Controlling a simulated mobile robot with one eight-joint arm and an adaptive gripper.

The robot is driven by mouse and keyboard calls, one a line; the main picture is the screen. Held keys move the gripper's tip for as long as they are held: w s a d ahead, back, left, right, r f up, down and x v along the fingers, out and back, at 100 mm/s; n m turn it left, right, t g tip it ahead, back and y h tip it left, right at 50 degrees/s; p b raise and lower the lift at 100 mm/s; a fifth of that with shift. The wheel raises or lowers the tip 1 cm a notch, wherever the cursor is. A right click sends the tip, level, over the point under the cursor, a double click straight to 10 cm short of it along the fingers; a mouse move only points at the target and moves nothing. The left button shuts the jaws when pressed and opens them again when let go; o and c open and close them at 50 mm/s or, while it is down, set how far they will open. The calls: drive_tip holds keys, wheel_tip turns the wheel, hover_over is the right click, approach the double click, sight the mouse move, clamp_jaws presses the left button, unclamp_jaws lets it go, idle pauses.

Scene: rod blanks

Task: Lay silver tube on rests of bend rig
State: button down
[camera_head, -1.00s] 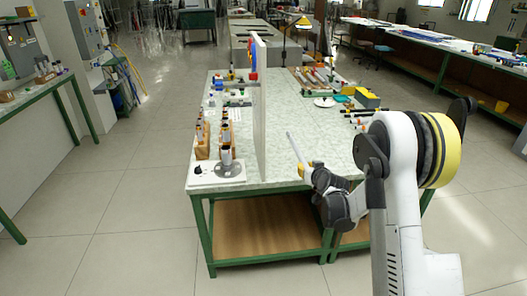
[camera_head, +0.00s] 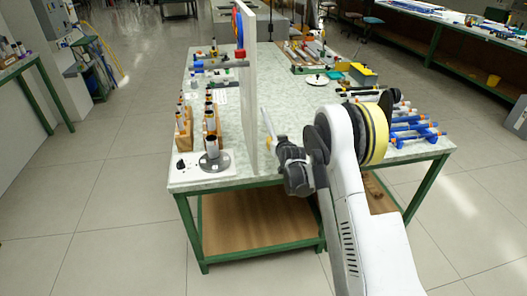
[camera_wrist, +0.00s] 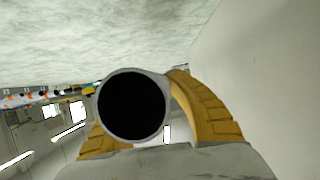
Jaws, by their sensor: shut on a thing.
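The silver tube (camera_head: 267,124) is in my gripper (camera_head: 281,141), at the near end of the table and just right of the upright grey panel. In the head view it is tilted, its free end up and to the left. In the wrist view the yellow fingers are shut on the tube (camera_wrist: 133,104), and its open round end faces the camera. Blue stands with orange tips (camera_head: 412,130) stand at the table's right edge. A fixture with a grey bar (camera_head: 222,65) stands left of the panel. I cannot tell which is the bend rig.
The grey panel (camera_head: 249,95) stands upright on the table, close to the tube. Left of it are wooden blocks with upright rods (camera_head: 184,130) and a round dark base with a cup (camera_head: 213,155). A yellow box (camera_head: 363,74) sits farther back.

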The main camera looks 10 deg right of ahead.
drive_tip(key=w+a+f+b, duration=0.1)
drive_tip(key=w+a+f, duration=0.2)
drive_tip(key=shift+a, duration=0.2)
wheel_tip(320, 180, down, 4)
drive_tip(key=b, duration=0.2)
drive_tip(key=shift+b, duration=0.3)
drive_tip(key=shift+r, duration=0.25)
drive_tip(key=c, duration=1.7)
unclamp_jaws()
drive_tip(key=shift+f, duration=0.15)
drive_tip(key=o, duration=0.4)
drive_tip(key=shift+c, duration=0.2)
